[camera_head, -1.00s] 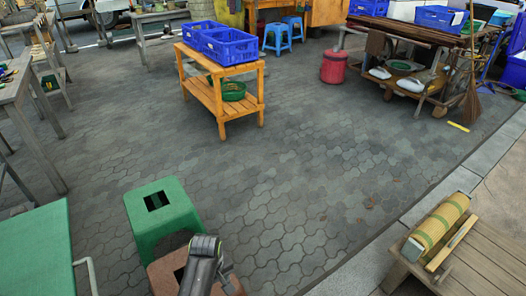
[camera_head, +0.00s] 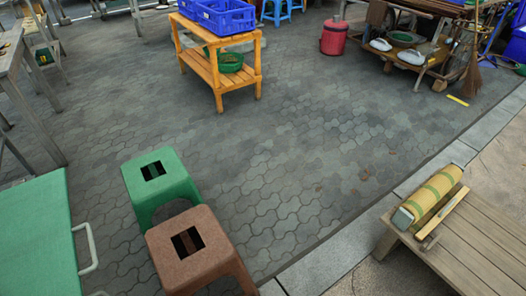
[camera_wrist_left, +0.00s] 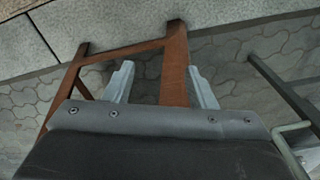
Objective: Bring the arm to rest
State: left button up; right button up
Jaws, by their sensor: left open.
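My left gripper (camera_wrist_left: 163,80) shows in the left wrist view with its two grey fingers spread apart. Nothing is held between them. Beyond the fingers are the brown legs of a stool (camera_wrist_left: 175,70), which stand on the paving. I cannot tell how far the fingers are from the legs. No arm or gripper of mine shows in the head view.
In the head view a brown stool (camera_head: 185,262) and a green stool (camera_head: 160,190) stand close together at the lower middle. A green board (camera_head: 38,235) lies at left, a wooden bench (camera_head: 470,235) at right. A yellow cart (camera_head: 220,85) stands behind. Open paving lies between.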

pick_arm(q)
jog(key=s+a+f+m, duration=0.1)
jog(key=s+a+f, duration=0.25)
jog(key=s, duration=0.65)
jog(key=s+a+f+m, duration=0.2)
jog(key=s+a+f, duration=0.15)
jog(key=s, duration=0.55)
jog(key=s+r+p, duration=0.3)
jog(key=r+p, duration=0.6)
jog(key=p, duration=0.2)
jog(key=shift+a+t+y, duration=0.15)
jog(key=shift+t+y, duration=0.15)
pick_arm(e)
jog(key=s+r, duration=0.3)
jog(key=r, duration=0.5)
jog(key=shift+a+r, duration=0.25)
jog(key=shift+r, duration=0.1)
pick_arm(q)
jog(key=shift+s, duration=0.1)
jog(key=shift+c, duration=0.3)
pick_arm(e)
jog(key=shift+s, duration=0.1)
